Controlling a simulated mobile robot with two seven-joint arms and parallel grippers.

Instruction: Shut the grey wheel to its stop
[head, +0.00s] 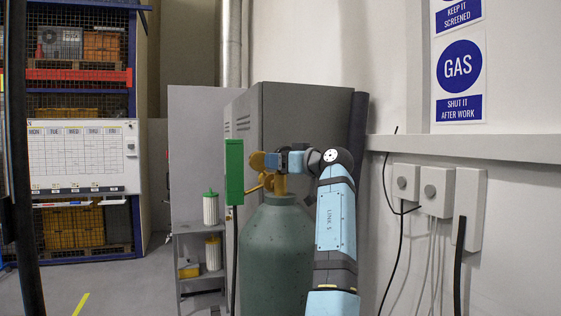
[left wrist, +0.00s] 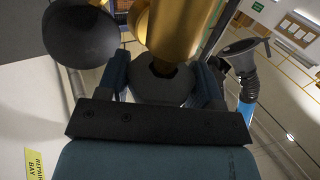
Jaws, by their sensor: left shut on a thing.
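A dark green gas cylinder (head: 275,255) stands upright in the head view with a brass valve (head: 280,185) on top. My left gripper (head: 283,160) is at the valve, its blue fingers shut. In the left wrist view the fingers of my left gripper (left wrist: 160,85) close on a dark grey part (left wrist: 160,88), which seems to be the grey wheel, at the end of a brass body (left wrist: 172,30). Its rim is partly hidden by the fingers and the gripper's palm. A dark rounded part (left wrist: 80,35) shows beside the brass body. My right gripper cannot be made out.
A green panel (head: 234,171) stands just left of the valve. A grey cabinet (head: 300,110) is behind the cylinder. A small shelf (head: 200,228) with white canisters stands to the left. Wall boxes (head: 437,190) with hanging cables are at the right. Open floor shows at the lower left.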

